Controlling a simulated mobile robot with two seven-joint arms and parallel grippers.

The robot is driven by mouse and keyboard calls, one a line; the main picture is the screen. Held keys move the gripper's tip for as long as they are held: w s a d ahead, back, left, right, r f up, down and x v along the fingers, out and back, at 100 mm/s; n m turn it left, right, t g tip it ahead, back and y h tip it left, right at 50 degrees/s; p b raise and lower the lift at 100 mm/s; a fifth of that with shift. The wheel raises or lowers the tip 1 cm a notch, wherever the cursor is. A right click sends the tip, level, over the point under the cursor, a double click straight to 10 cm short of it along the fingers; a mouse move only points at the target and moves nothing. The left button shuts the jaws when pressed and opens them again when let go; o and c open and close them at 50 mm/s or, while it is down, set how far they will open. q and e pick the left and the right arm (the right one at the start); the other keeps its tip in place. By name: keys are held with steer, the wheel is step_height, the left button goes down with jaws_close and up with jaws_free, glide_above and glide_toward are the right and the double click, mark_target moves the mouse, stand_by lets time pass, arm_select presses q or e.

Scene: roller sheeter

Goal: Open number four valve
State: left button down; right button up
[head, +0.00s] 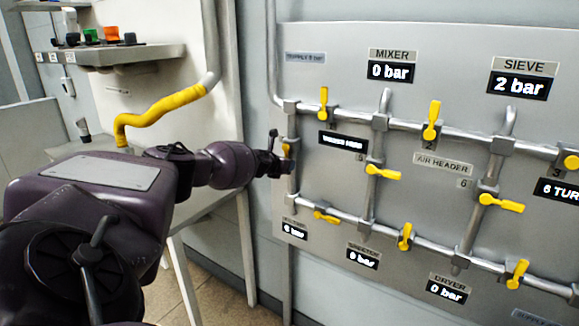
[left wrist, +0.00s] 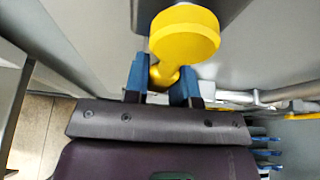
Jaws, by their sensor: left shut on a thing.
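My left gripper (head: 277,152) reaches the left end of the grey valve panel (head: 340,55). It is shut on a yellow valve handle (head: 286,151) on the leftmost vertical pipe; no number shows there, as my gripper covers part of it. In the left wrist view, the blue fingers (left wrist: 162,84) sit on either side of the narrow neck of the yellow handle (left wrist: 185,33), whose round end faces the camera. Labels 2, 3, 5 and 6 are legible beside other valves. My right gripper is out of view.
Other yellow valve handles (head: 432,120) stick out from the grey pipes (head: 405,126) to the right. A control box with buttons (head: 120,55) and a yellow-sleeved pipe (head: 160,107) stand at left, near my arm. Displays read MIXER 0 bar and SIEVE 2 bar.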

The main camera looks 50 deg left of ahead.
arm_select(q)
steer(key=shift+a, duration=0.15)
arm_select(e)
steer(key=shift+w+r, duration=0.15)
arm_select(q)
steer(key=shift+s, duration=0.1)
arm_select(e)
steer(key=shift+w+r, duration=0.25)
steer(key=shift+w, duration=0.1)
arm_select(q)
steer(key=c, duration=0.9)
jaws_free()
steer(key=shift+c, duration=0.2)
steer(key=shift+s+r, duration=0.15)
steer(key=p+v, duration=0.2)
steer(key=v, duration=0.8)
steer(key=shift+s, duration=0.25)
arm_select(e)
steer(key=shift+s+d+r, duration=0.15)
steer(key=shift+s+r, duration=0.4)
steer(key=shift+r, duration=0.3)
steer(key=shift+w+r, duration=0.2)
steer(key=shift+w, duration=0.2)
